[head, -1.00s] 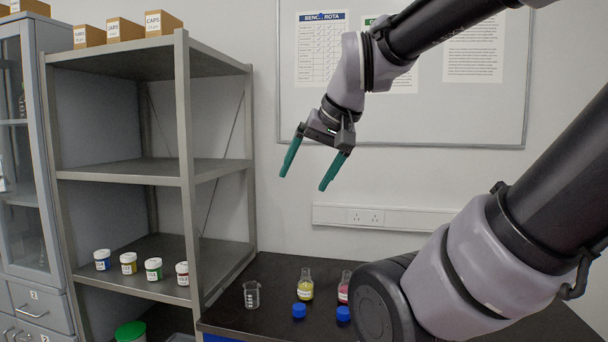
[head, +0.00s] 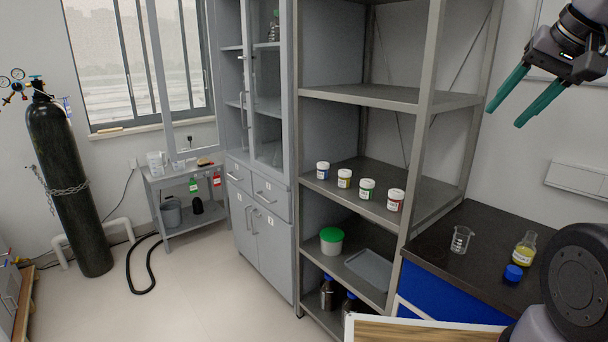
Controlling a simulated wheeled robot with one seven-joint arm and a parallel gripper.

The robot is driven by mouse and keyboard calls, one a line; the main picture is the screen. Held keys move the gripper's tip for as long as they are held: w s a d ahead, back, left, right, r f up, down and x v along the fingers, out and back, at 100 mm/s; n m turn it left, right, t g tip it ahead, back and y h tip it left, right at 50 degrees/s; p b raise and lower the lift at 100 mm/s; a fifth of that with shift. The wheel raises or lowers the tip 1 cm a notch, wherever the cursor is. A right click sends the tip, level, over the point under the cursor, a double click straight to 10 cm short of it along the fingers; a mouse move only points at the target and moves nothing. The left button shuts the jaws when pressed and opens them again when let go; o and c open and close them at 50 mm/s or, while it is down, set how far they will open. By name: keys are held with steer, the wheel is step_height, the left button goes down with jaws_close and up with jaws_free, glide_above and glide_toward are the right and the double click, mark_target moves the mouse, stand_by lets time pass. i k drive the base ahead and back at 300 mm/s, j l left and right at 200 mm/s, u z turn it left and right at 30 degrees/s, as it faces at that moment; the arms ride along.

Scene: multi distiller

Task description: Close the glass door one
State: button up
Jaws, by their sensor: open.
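The grey cabinet (head: 291,200) stands left of centre. One glass door (head: 183,152) with a grey frame stands swung out to the left of the cabinet, in front of the window. The other glass door (head: 266,159) seems to lie shut along the cabinet front, with a handle at its left edge. I cannot read which door is numbered one. My gripper (head: 504,117) is at the top right, open and empty, its two green fingers pointing down-left. It is far from both doors and touches nothing.
A grey open shelf (head: 420,100) with several small jars stands between my gripper and the cabinet. A dark bench (head: 430,245) is at the right. A black gas cylinder (head: 68,185) and a low trolley (head: 182,180) stand at the left. Floor before the cabinet is clear.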

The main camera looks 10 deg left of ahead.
mark_target(184, 40)
steer(key=i+j+u, duration=0.25)
steer(key=j+u, duration=0.25)
steer(key=i+j+u, duration=0.35)
steer(key=u, duration=0.15)
steer(key=i+j+u, duration=0.35)
steer(key=u, duration=0.15)
steer(key=i+u, duration=0.5)
steer(key=i, duration=1.1)
steer(key=i+z, duration=0.15)
steer(key=i, duration=0.3)
steer(key=i+j+z, duration=0.1)
steer(key=i, duration=0.35)
steer(key=i+j+z, duration=0.15)
steer(key=i, duration=0.3)
steer(key=i+j+z, duration=0.15)
steer(key=i, duration=0.3)
